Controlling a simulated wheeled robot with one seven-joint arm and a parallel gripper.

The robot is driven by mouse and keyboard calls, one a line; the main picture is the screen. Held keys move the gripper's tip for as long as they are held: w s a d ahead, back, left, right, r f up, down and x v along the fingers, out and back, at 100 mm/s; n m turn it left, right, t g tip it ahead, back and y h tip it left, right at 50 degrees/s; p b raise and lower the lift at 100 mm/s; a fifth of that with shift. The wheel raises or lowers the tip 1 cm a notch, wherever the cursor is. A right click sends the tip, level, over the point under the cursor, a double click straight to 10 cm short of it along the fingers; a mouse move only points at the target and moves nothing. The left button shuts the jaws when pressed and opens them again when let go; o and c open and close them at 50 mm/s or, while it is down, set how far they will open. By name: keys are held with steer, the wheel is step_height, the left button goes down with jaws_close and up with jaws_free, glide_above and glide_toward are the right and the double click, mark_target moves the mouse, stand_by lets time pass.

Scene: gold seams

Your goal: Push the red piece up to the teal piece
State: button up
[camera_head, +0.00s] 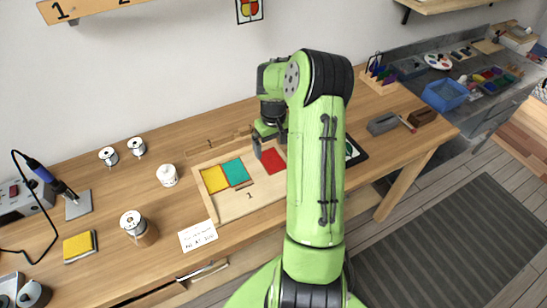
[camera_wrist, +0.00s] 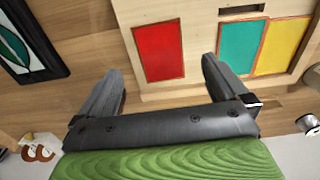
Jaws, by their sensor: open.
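The red piece (camera_head: 273,161) lies flat on the light wooden board, right of the teal piece (camera_head: 235,172) with a bare gap between them. The yellow piece (camera_head: 214,180) sits beside the teal piece on its far side. In the wrist view the red piece (camera_wrist: 161,51) is at left, and the teal piece (camera_wrist: 238,45) and yellow piece (camera_wrist: 283,47) are at right. My gripper (camera_head: 264,149) is near the red piece's back edge. In the wrist view my gripper (camera_wrist: 163,78) is open and empty, its fingers on either side of the red piece's near end.
The board (camera_head: 265,193) has a raised rim and a small brown strip (camera_head: 244,186). A white jar (camera_head: 167,175) and a paper card (camera_head: 198,235) are left of it. A dark-framed picture (camera_wrist: 30,45) lies beyond the red piece's side. My arm covers the board's right part.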

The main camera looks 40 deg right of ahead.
mark_target(274, 163)
step_height(274, 163, down, 6)
steer(key=shift+f+b, duration=0.1)
steer(key=shift+b, duration=0.2)
